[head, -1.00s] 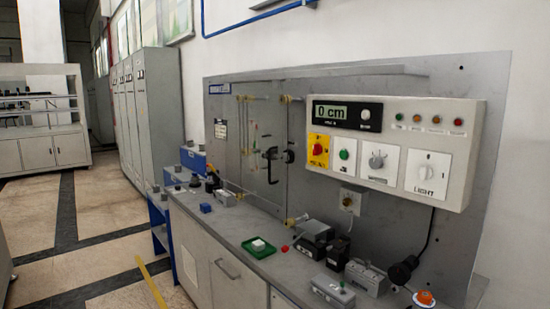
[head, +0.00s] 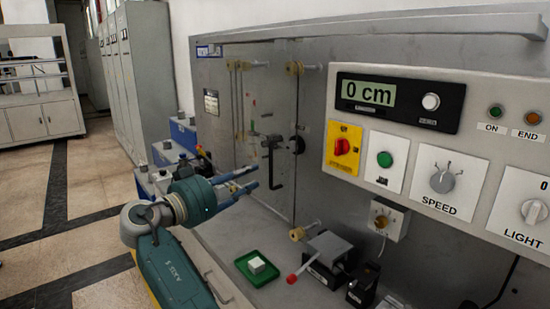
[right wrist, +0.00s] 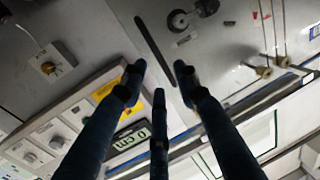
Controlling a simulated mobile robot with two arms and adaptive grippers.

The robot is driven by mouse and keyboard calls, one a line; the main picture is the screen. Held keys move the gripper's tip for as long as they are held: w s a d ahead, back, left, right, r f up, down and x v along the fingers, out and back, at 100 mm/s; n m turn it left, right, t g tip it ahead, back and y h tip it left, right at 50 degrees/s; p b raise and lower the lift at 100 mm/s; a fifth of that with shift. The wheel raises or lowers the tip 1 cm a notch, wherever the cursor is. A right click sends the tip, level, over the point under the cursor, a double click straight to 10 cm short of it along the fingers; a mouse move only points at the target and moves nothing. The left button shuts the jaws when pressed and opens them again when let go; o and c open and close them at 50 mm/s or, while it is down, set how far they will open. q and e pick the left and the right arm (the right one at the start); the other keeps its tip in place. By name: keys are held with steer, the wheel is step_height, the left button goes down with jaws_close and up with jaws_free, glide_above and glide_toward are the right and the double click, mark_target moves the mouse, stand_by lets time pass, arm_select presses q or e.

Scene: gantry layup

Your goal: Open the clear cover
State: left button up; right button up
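The clear cover (head: 225,115) is a see-through panel upright on the grey back panel, with brass-coloured fittings near its corners. It looks closed. A black bar handle (head: 273,165) stands out from it near its right edge, beside a black latch-like part (head: 297,145). The handle also shows as a dark bar in the right wrist view (right wrist: 155,52). My right gripper (head: 253,176) points at the cover with its fingers just left of the handle in the head view. In the right wrist view its fingers (right wrist: 159,76) are spread, with nothing between them. My left gripper is not in view.
A control box (head: 450,75) with display, switches and knobs juts out right of the cover. Below, the bench holds a green tray (head: 258,280) with a white block, and a black device (head: 325,262) with a red-tipped lever. Blue-and-grey units (head: 180,135) stand behind my arm.

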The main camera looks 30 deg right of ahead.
mark_target(271, 165)
steer(key=p+x, duration=0.1)
steer(key=x, duration=0.1)
steer(key=p+x, duration=0.1)
steer(key=x, duration=0.2)
steer(key=p+x, duration=0.1)
steer(key=x, duration=0.2)
steer(key=shift+s+d+r+p, duration=0.1)
steer(key=shift+s+r+p, duration=0.15)
steer(key=shift+s+p, duration=0.05)
steer(key=shift+x, duration=0.85)
steer(key=shift+f, duration=0.15)
steer(key=c, duration=0.8)
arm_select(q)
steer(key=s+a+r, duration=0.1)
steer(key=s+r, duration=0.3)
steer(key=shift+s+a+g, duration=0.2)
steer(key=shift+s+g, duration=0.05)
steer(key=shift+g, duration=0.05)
